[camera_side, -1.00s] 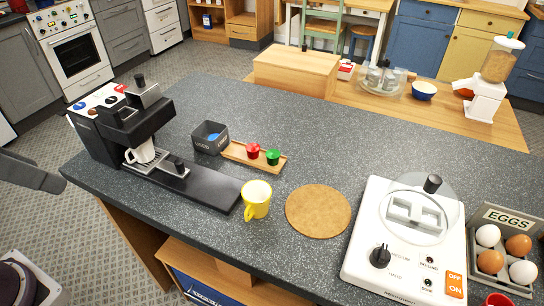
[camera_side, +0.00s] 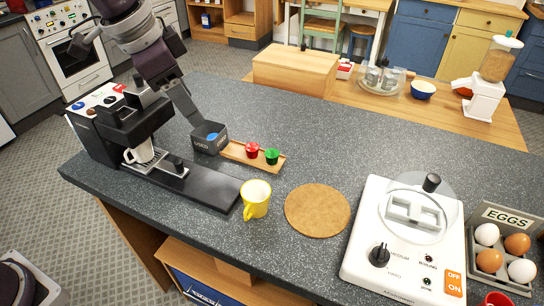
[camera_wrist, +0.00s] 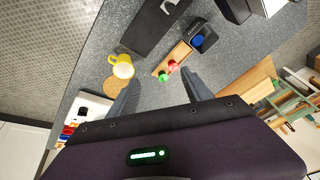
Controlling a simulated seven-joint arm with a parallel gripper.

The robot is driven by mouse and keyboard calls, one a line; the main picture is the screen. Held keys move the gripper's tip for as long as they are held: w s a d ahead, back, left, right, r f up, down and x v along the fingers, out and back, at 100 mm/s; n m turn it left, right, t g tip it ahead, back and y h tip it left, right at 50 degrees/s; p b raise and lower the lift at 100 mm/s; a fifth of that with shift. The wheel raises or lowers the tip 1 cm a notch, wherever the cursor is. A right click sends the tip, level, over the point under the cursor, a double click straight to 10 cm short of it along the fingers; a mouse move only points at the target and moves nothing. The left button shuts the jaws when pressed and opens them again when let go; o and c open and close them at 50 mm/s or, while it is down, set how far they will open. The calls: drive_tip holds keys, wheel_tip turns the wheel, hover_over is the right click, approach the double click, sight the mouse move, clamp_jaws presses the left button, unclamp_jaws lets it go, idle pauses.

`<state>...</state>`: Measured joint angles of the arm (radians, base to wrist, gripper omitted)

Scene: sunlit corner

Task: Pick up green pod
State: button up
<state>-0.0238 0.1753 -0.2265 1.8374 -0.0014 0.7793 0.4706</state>
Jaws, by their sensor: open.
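The green pod (camera_side: 272,157) stands at the right end of a small wooden tray (camera_side: 237,154), beside a red pod (camera_side: 252,150). In the wrist view, the green pod (camera_wrist: 163,77) shows between my fingers and lower down, with the red pod (camera_wrist: 172,66) just above it in the picture. My gripper (camera_wrist: 159,77) is open and empty. In the side view, it hangs above the counter to the left of the tray, apart from both pods. One finger there reaches down behind the dark bin marked USED.
The USED bin (camera_side: 199,144) holds a blue pod and adjoins the tray's left end. The coffee machine (camera_side: 130,122) stands left. A yellow mug (camera_side: 255,199), cork mat (camera_side: 318,210) and white egg cooker (camera_side: 392,265) stand in front and right. The counter behind the tray is clear.

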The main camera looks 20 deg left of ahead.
sight(273, 153)
drive_tip(key=w+d+f+m, duration=0.1)
drive_tip(key=w+d+f, duration=0.2)
drive_tip(key=w+f, duration=0.2)
drive_tip(key=w+d+f+m+g+h, duration=0.1)
drive_tip(key=w+d+f, duration=0.2)
drive_tip(key=w+f, duration=0.2)
drive_tip(key=w+d+f+m+h, duration=0.1)
drive_tip(key=w+d+f, duration=0.2)
drive_tip(key=f, duration=0.7)
drive_tip(key=shift+w+m, duration=0.3)
drive_tip(key=shift+w, duration=0.6)
drive_tip(key=shift+h, duration=0.3)
drive_tip(key=shift+c, duration=0.5)
drive_tip(key=shift+r, duration=0.1)
clamp_jaws()
